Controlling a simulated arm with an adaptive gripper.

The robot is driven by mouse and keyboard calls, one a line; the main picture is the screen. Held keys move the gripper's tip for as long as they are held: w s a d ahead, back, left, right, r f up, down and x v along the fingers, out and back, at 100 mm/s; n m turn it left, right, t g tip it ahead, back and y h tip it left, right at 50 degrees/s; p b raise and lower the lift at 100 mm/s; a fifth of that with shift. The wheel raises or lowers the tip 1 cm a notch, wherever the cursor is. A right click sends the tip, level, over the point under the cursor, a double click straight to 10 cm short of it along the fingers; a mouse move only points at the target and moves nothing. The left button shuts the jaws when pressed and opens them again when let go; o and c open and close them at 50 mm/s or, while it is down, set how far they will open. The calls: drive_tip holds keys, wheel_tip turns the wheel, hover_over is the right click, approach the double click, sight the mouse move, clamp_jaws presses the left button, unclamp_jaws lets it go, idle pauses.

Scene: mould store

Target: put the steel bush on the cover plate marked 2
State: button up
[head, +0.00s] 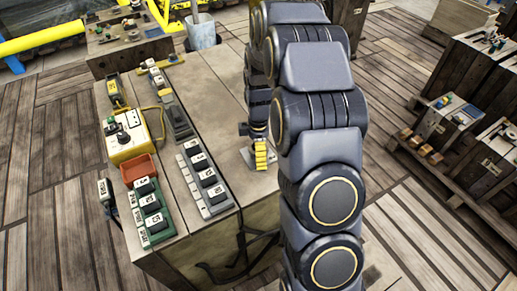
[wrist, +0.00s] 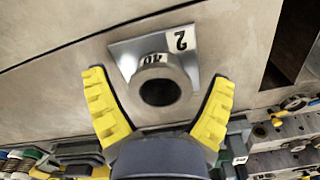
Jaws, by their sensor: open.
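The cover plate marked 2 (wrist: 197,62) lies flat on the bench top and shows as a light metal square in the wrist view. The steel bush (wrist: 160,72), a grey ring with a dark hole and a small number label, appears to stand on this plate, though its contact with it is hidden. My gripper (wrist: 160,80) is open, its yellow fingers on either side of the bush with visible gaps. In the head view my gripper (head: 261,155) is low over the bench, beside a visible edge of the plate (head: 247,158); the bush is hidden there.
The bench (head: 222,98) has free room behind the gripper. To the left are a grey rack (head: 217,209) of numbered blocks, a green rack (head: 160,236), a red bin (head: 138,169) and a yellow control box (head: 128,150). Low wooden stands (head: 448,120) are at the right.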

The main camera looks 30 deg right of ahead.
wheel_tip(320, 180, up, 12)
drive_tip(key=s+a+r+m, duration=0.5)
drive_tip(key=s+a, duration=0.4)
drive_tip(key=s, duration=0.1)
drive_tip(key=s+a+m+g, duration=0.1)
drive_tip(key=s+m, duration=0.3)
drive_tip(key=s, duration=0.4)
drive_tip(key=s+a+m, duration=0.4)
drive_tip(key=s, duration=0.4)
drive_tip(key=shift+s+m+g, duration=0.25)
drive_tip(key=shift+m+g, duration=0.05)
drive_tip(key=shift+g, duration=0.1)
